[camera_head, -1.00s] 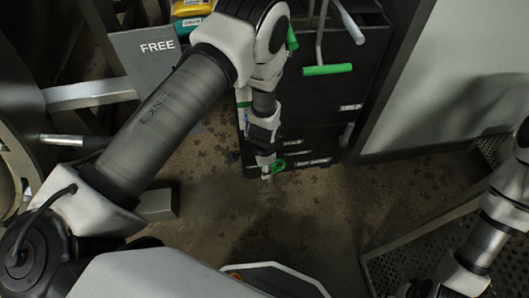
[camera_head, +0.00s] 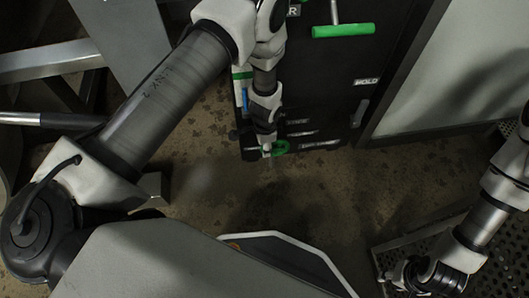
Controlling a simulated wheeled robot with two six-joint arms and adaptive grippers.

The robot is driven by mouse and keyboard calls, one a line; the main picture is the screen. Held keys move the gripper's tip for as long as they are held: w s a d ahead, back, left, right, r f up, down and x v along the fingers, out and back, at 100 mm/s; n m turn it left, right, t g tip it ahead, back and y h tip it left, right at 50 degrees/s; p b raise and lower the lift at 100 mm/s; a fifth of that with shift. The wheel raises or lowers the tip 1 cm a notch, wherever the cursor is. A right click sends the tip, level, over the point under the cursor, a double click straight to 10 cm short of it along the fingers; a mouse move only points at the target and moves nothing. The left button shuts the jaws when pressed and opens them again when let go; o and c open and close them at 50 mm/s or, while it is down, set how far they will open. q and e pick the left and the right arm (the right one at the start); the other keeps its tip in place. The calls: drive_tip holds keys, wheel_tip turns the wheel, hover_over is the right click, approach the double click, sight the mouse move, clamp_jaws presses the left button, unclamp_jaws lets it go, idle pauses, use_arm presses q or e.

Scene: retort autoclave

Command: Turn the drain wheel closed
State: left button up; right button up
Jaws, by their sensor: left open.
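A small green wheel (camera_head: 283,147) sits low on the front of the black cabinet, beside small white labels. I take it to be the drain wheel. My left gripper (camera_head: 267,151) points down at the wheel's left side, and its tip overlaps the wheel's left edge in the picture. It is open. I cannot tell whether its fingers touch the wheel, and the wheel's left part is partly hidden. My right gripper (camera_head: 408,276) is at the lower right, far from the wheel, over a perforated step. Its fingers are too dark to read.
A perforated metal step (camera_head: 480,275) lies at the lower right. Stained floor (camera_head: 215,185) is open in front of the cabinet. A pale panel stands at the right.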

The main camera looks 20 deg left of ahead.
use_arm(q)
drive_tip(key=shift+f, duration=0.55)
use_arm(e)
drive_tip(key=shift+f, duration=0.4)
use_arm(q)
drive_tip(key=shift+r, duration=0.1)
clamp_jaws()
use_arm(e)
drive_tip(key=shift+f, duration=0.1)
